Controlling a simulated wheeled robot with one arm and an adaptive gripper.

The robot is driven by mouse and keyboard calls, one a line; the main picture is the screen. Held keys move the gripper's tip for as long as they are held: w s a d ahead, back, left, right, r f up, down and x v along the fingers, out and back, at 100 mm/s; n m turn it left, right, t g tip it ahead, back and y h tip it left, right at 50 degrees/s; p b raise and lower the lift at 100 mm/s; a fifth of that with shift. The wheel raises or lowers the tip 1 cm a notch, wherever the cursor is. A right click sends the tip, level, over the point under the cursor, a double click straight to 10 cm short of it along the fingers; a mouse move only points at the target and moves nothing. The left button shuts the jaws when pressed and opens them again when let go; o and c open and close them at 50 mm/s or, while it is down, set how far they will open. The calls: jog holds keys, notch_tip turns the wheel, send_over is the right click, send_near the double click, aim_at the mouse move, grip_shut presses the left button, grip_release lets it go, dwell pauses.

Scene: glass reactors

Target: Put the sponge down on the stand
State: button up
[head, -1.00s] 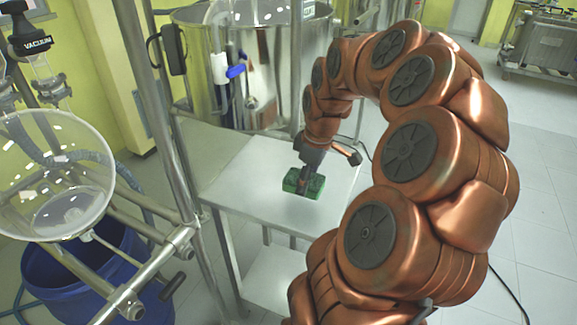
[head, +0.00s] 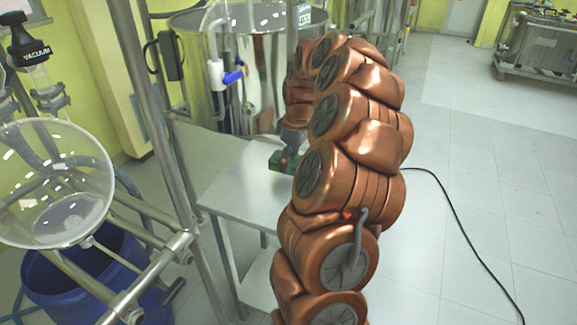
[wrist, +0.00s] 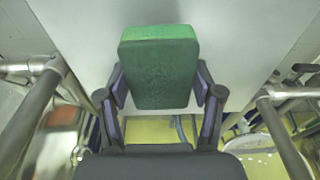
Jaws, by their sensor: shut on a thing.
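The green sponge (head: 285,161) is in my gripper (head: 287,153), over the far part of the stand in the head view. My arm hides its right side there. In the wrist view the sponge (wrist: 160,68) is gripped between the two fingers of my gripper (wrist: 160,92). The stand (head: 240,190) is a pale, flat-topped metal table with a lower shelf. Its top (wrist: 222,35) fills the upper middle of the wrist view behind the sponge. I cannot tell whether the sponge touches it.
A large steel vessel (head: 250,65) stands behind the stand. A metal frame post (head: 160,120), a glass bowl (head: 50,190) and a blue bin (head: 85,285) are at the left. A black cable (head: 460,215) lies on the open floor at the right.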

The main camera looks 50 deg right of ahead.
jog(key=shift+w+d, duration=0.2)
jog(key=shift+w, duration=0.1)
jog(key=shift+f+p, duration=0.35)
jog(key=shift+f, duration=1.45)
jog(key=shift+f, duration=0.15)
jog(key=o, duration=1.2)
